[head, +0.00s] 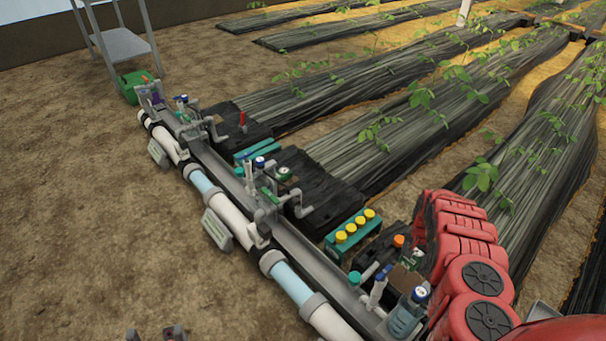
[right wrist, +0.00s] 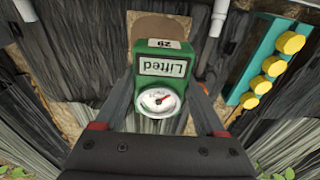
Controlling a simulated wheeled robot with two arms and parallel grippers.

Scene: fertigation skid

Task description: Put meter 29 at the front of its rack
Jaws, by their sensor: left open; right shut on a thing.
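Meter 29 (right wrist: 162,75) is a green box with a "29" tag, a label reading "Lifted" and a round white dial; it appears upside down in the right wrist view. My right gripper (right wrist: 158,100) is shut on it, one finger on each side. In the head view a small green piece (head: 411,259) shows beside my red right arm, probably this meter, largely hidden. My left gripper (head: 157,335) is open and empty at the bottom edge, over soil. I cannot tell which holder is the meter's rack.
A teal holder with several yellow caps (head: 352,232) stands left of my right arm; it also shows in the right wrist view (right wrist: 262,68). A grey rail and white pipe (head: 232,215) run diagonally, with valves and a gauge (head: 284,173). A clear blue-capped bottle (head: 405,314) stands near my right arm.

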